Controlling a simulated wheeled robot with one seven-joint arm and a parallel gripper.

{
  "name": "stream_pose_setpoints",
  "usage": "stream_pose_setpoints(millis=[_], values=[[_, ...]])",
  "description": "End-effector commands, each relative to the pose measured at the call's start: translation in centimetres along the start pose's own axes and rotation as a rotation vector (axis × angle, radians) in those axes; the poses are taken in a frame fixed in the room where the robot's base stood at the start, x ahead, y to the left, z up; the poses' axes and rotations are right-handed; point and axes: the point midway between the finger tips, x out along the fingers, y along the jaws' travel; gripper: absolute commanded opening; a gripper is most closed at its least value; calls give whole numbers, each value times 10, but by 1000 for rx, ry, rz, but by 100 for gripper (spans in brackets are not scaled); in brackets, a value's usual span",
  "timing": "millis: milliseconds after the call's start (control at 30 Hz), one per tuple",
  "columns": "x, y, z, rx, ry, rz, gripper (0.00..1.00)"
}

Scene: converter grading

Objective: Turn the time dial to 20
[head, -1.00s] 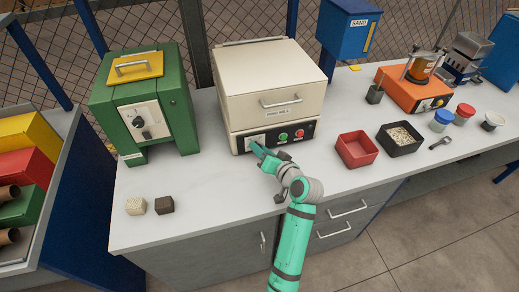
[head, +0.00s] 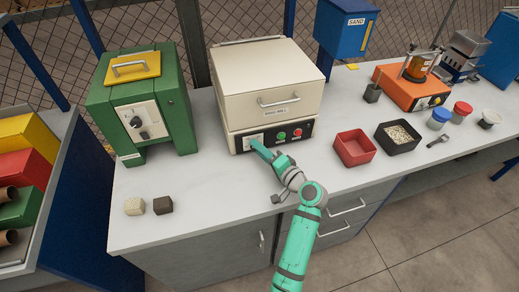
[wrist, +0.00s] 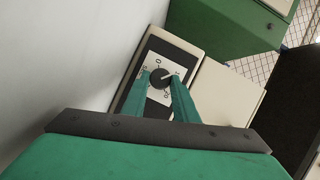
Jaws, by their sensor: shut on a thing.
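The time dial (wrist: 158,78) is a round black knob with a white pointer line, on a white scale plate in a dark panel. In the wrist view the pointer points right and slightly up; the small scale marks around it are hard to read. My gripper (wrist: 161,77) has its two teal fingers shut on the dial, one on each side. In the head view my gripper (head: 254,143) reaches the left part of the front panel of the cream machine (head: 275,85) and hides the dial.
A green button (head: 282,136) and red button (head: 298,134) sit right of the dial. A green machine (head: 172,110) with its own knob stands left. A red tray (head: 355,148) and a black tray (head: 400,138) stand right. The front-left counter holds two small blocks (head: 134,206).

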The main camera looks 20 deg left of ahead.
Motion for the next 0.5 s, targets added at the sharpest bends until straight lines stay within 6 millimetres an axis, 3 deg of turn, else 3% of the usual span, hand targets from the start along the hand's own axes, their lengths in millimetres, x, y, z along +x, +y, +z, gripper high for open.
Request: stream_pose_setpoints(millis=[367,400,467,500], values=[[0,1,-1,5,3,0,4],[0,1,-1,5,3,0,29],[0,1,-1,5,3,0,43],[0,1,-1,5,3,0,44]])
